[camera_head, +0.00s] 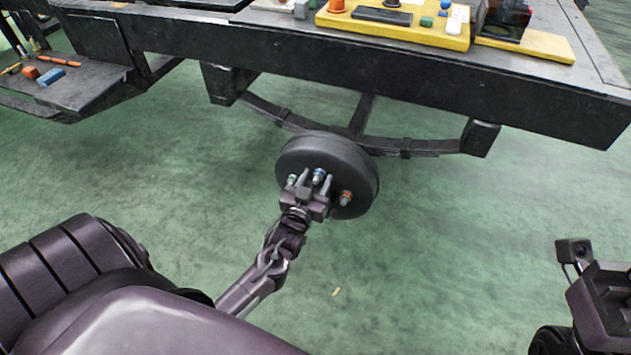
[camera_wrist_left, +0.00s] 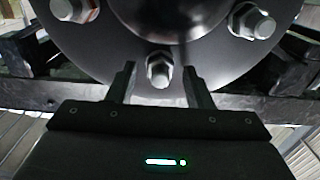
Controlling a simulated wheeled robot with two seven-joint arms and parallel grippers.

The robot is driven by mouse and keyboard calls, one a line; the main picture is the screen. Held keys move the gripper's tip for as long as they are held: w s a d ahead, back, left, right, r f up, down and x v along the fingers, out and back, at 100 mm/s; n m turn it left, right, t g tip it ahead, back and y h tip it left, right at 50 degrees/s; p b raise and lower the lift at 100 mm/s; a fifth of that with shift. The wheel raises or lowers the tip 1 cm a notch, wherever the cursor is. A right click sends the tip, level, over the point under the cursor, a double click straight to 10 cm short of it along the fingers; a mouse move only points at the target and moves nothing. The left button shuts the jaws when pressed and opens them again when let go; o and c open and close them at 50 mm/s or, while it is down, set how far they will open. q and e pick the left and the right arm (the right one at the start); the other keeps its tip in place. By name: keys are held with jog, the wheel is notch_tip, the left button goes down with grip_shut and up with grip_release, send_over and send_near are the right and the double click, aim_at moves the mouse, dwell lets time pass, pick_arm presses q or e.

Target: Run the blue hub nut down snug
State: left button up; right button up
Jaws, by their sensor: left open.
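The dark round hub drum (camera_head: 330,160) hangs below the chassis rail, with several nuts on its face. The blue hub nut (camera_head: 319,174) shows near my left gripper's fingertips in the head view. My left gripper (camera_head: 315,179) is open in front of the hub. In the left wrist view a grey-looking nut (camera_wrist_left: 159,72) sits between the open fingertips (camera_wrist_left: 160,80), with gaps on both sides; its colour is not clear there. An orange nut (camera_head: 346,197) and a pale greenish nut (camera_head: 291,180) sit to either side. Part of my right arm's end (camera_head: 600,295) shows at the right edge, its fingers unclear.
The chassis rail (camera_head: 400,75) and a leaf spring (camera_head: 400,147) run above and behind the hub. A yellow board (camera_head: 395,27) with small parts lies on top. A side shelf (camera_head: 85,85) at left holds small coloured pieces.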

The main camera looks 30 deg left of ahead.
pick_arm(q)
jog(key=c, duration=1)
